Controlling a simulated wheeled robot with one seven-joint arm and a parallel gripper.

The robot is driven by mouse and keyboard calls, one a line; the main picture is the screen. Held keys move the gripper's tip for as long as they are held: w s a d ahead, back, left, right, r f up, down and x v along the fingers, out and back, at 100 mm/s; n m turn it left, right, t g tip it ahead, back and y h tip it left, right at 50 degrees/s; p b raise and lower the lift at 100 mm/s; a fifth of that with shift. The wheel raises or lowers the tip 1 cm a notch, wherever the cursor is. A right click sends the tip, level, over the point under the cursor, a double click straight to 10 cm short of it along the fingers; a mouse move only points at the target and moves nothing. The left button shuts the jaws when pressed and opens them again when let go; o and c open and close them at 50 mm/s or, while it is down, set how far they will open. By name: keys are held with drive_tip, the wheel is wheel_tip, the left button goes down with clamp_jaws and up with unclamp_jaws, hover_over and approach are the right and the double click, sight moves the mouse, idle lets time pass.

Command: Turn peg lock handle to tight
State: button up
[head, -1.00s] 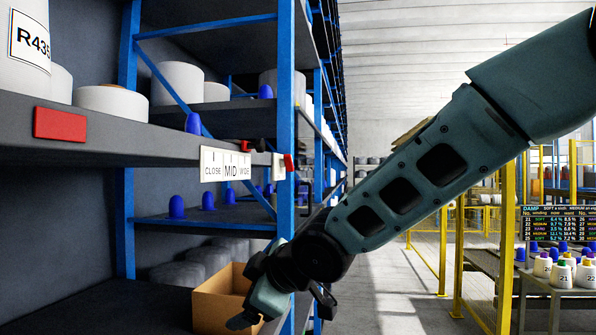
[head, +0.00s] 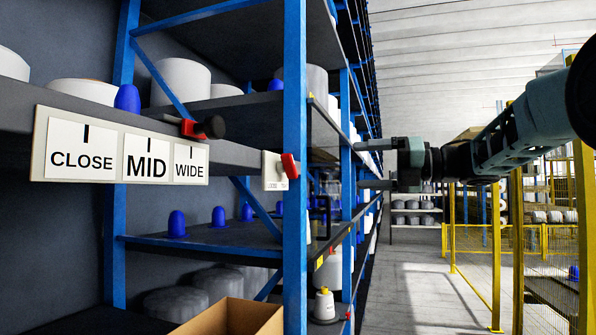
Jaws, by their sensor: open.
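A red handle (head: 289,166) sits on a small white plate (head: 273,171) on the blue rack post, at the end of the shelf. It leans slightly from upright. The plate has small lettering below that is too small to read surely. My gripper (head: 370,164) is to the right of the handle, at about the same height in the head view. Its two fingers point left, one above the other, open with nothing between them. A clear gap in the picture separates them from the handle.
A CLOSE/MID/WIDE sign (head: 120,150) hangs on the shelf edge, with a red and black knob (head: 203,128) above it. Blue pegs (head: 177,223) and white bobbins stand on the shelves. A cardboard box (head: 230,318) is below. The aisle floor (head: 420,290) is clear; yellow fencing stands right.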

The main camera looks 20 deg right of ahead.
sight(294, 168)
drive_tip(key=p+x, duration=0.6)
drive_tip(key=x, duration=0.9)
drive_tip(key=shift+w+a, duration=0.15)
drive_tip(key=shift+a, duration=0.2)
drive_tip(key=shift+w+a, duration=0.4)
drive_tip(key=shift+a, duration=0.1)
drive_tip(key=c, duration=1)
